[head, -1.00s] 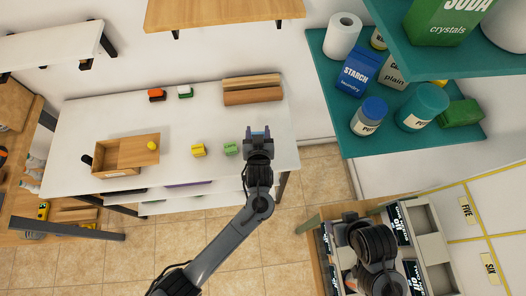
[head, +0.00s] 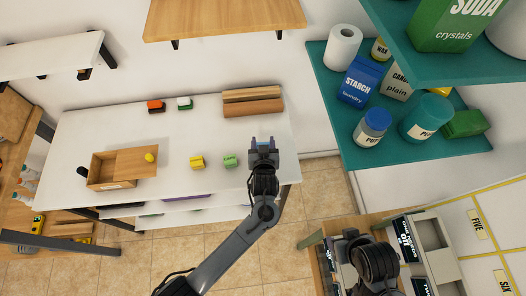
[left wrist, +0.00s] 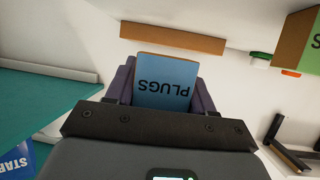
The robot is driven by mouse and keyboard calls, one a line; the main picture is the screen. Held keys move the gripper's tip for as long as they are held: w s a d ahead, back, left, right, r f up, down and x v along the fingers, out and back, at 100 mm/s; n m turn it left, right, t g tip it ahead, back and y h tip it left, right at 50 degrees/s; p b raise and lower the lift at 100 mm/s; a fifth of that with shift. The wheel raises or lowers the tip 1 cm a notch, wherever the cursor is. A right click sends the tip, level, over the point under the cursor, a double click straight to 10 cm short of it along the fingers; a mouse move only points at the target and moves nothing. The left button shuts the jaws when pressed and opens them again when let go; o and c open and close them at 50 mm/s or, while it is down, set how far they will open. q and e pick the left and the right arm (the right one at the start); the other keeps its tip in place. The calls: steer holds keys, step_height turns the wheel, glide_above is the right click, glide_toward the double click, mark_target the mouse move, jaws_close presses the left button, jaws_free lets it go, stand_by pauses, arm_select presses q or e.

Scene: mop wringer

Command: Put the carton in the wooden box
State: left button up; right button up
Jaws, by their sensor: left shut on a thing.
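My left gripper (head: 264,144) is shut on a small blue carton. In the left wrist view the carton (left wrist: 164,88) has a brown top edge, and its label PLUGS reads upside down. The fingers sit on both sides of it. In the head view the gripper appears over the right end of the white table; its height is unclear. The wooden box (head: 112,185) stands on the table's left part. A wooden board covers its right part, and its left part looks open. My right arm shows at the lower right, but its gripper cannot be made out.
A yellow knob-like thing (head: 149,157) is on the board. Yellow (head: 197,162) and green (head: 230,161) blocks stand between box and gripper. Brown rolls (head: 252,103) lie at the table's back. A teal shelf (head: 400,152) with containers is at right; a wooden shelf (head: 222,20) hangs above.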

arm_select(q)
steer(key=shift+f, duration=2.55)
steer(key=shift+f, duration=0.1)
steer(key=shift+f, duration=0.15)
steer(key=o, duration=1)
steer(key=shift+b, duration=0.3)
